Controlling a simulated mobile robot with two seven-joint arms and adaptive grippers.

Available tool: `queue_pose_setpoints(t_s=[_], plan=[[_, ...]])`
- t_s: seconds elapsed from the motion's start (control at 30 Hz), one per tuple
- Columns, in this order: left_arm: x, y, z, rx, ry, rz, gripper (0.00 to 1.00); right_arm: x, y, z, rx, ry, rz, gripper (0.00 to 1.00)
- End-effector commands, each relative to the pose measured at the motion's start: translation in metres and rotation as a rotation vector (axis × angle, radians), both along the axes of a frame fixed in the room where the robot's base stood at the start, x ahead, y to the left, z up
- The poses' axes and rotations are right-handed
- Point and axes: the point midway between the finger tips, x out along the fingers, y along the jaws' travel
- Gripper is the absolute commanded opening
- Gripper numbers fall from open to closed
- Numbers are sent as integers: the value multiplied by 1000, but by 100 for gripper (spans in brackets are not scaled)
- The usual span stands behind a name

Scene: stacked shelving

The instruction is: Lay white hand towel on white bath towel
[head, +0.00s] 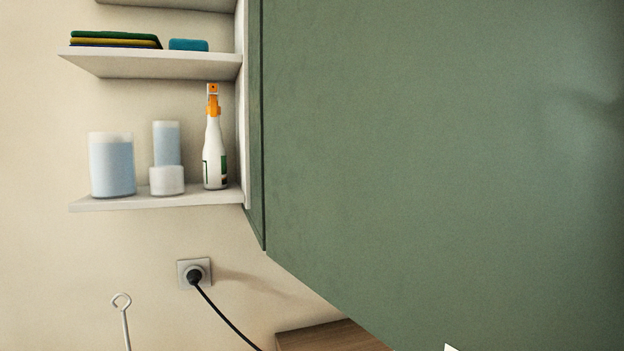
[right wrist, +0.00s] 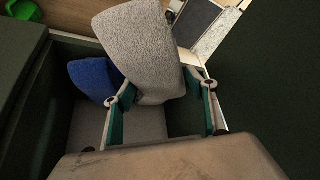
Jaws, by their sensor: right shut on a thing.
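In the right wrist view, my right gripper (right wrist: 160,86) has its green-padded fingers on either side of a pale grey-white textured towel (right wrist: 138,45), which looks like the white hand towel. The gripper is shut on it, and the towel stands up beyond the fingertips. A flat light-grey surface (right wrist: 148,124) shows between the fingers; I cannot tell whether it is the white bath towel. The head view shows neither white towel clearly. My left gripper is out of view.
A blue cloth (right wrist: 94,80) lies beside the left finger. A green object (right wrist: 20,35) is at the upper left. In the head view, a large green panel (head: 440,150) fills the right. Shelves hold a spray bottle (head: 214,150), jars and folded cloths (head: 115,40).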

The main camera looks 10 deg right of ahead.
Motion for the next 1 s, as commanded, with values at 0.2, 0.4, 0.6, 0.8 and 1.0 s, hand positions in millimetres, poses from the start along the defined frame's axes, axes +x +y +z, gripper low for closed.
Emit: queue_pose_setpoints(t_s=[0.2, 0.4, 0.6, 0.8, 1.0], plan=[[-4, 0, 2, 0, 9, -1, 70, 17, 20, 1, -2, 1, 3, 34], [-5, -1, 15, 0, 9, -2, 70, 51, 56, 2, -1, 3, 4, 34], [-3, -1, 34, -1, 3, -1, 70, 84, 92, 3, 0, 3, 2, 34], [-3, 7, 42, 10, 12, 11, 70, 113, 121, 2, 0, 3, 2, 34], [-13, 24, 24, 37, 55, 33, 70, 124, 131, -1, 0, 0, 0, 34]])
